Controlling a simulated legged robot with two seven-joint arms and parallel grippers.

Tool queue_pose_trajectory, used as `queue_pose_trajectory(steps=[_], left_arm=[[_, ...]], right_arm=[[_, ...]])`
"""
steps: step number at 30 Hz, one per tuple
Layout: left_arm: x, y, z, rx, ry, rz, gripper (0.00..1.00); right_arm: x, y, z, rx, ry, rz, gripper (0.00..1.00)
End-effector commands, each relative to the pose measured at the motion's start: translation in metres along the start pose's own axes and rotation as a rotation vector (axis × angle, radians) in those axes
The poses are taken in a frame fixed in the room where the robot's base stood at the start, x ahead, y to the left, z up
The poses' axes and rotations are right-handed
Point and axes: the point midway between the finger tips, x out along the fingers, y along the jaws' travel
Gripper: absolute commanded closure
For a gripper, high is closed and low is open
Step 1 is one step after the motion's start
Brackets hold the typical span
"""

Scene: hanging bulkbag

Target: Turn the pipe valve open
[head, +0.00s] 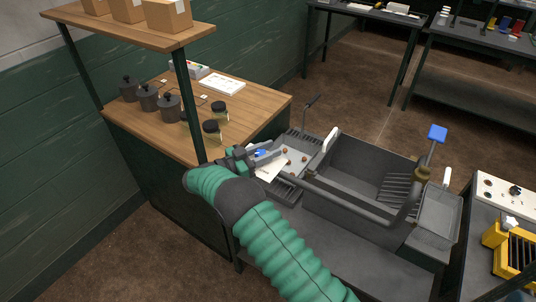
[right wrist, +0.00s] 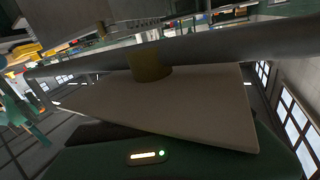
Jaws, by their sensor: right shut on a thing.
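My right gripper (head: 258,156) reaches in on the green arm to the left end of the grey sink unit. It is shut on a pale flat piece (head: 271,166); a small blue part shows among its fingers. In the right wrist view the pale piece (right wrist: 170,105) lies just under a dark pipe (right wrist: 225,48), beside a brass collar (right wrist: 150,64). I cannot tell whether the piece is a valve handle. A blue paddle handle (head: 438,133) stands upright on a thin stem above a brass fitting (head: 422,174) at the unit's right end. My left gripper is not in view.
A wooden table (head: 255,105) with dark canisters and jars (head: 212,132) stands close left of the gripper, its dark post (head: 186,100) beside my arm. A yellow device (head: 510,243) sits on a side table.

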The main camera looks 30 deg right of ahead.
Motion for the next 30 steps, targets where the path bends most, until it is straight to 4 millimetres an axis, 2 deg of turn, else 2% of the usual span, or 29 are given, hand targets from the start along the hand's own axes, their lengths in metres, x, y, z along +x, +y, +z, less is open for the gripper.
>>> queue_pose_trajectory(steps=[18,19,21,24,30], left_arm=[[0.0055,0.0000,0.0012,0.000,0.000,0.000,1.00],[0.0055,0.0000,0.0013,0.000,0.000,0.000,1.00],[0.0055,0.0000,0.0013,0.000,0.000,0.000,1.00],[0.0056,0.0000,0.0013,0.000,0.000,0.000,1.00],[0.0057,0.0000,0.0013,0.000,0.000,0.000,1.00]], right_arm=[[0.0002,-0.0002,-0.0030,0.004,0.004,0.040,1.00],[0.0002,-0.0002,-0.0031,0.004,0.005,0.040,0.65],[0.0002,-0.0002,-0.0030,0.004,0.004,0.040,0.55],[0.0002,0.0002,-0.0023,0.003,0.004,0.040,0.45],[0.0003,0.0009,-0.0017,0.002,0.003,0.041,0.45]])
